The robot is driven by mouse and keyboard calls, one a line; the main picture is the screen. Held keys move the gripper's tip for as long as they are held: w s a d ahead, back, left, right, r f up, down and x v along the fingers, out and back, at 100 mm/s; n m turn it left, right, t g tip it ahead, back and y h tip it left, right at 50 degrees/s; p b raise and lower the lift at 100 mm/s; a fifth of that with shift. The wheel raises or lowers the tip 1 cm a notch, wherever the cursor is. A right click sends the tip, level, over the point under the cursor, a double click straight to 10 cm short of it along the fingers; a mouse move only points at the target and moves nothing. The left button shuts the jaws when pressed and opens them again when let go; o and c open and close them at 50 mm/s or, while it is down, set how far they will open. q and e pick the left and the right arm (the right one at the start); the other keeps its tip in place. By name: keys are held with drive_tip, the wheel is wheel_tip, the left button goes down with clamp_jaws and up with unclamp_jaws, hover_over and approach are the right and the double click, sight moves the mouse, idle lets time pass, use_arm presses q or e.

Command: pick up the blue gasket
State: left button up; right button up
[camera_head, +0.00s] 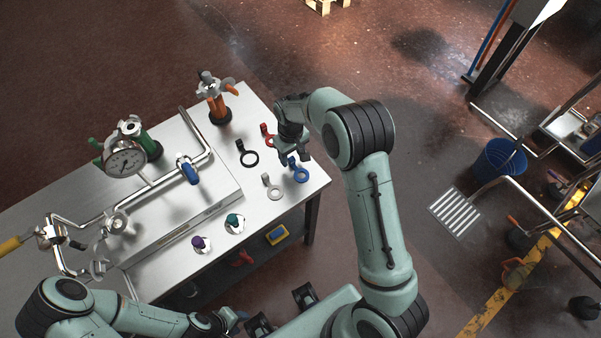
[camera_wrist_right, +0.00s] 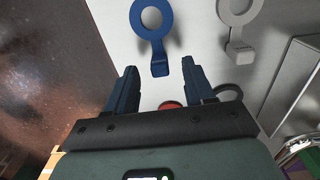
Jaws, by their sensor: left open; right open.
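The blue gasket (camera_head: 302,182) lies near the right end of the metal table, a flat ring with an upright tab. In the right wrist view the gasket (camera_wrist_right: 152,37) is ahead of the fingers, its tab in line with the gap between them. My right gripper (camera_head: 293,155) is above the table beside the gasket, pointing down; its open, empty jaws show in the wrist view (camera_wrist_right: 160,88). Whether a finger touches the tab I cannot tell. My left gripper (camera_head: 236,320) is low at the bottom of the head view, away from the gasket, its fingers partly hidden.
A grey gasket (camera_head: 275,194), a black gasket (camera_head: 250,164) and a red gasket (camera_head: 265,129) lie close by. Pipes with a gauge (camera_head: 125,160) and a blue-handled valve (camera_head: 189,173) stand left. Green (camera_head: 234,222) and purple (camera_head: 199,243) knobs sit near the front edge.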

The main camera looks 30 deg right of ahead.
sight(292, 160)
drive_tip(key=shift+w+f, duration=0.1)
drive_tip(key=shift+f, duration=1.35)
clamp_jaws()
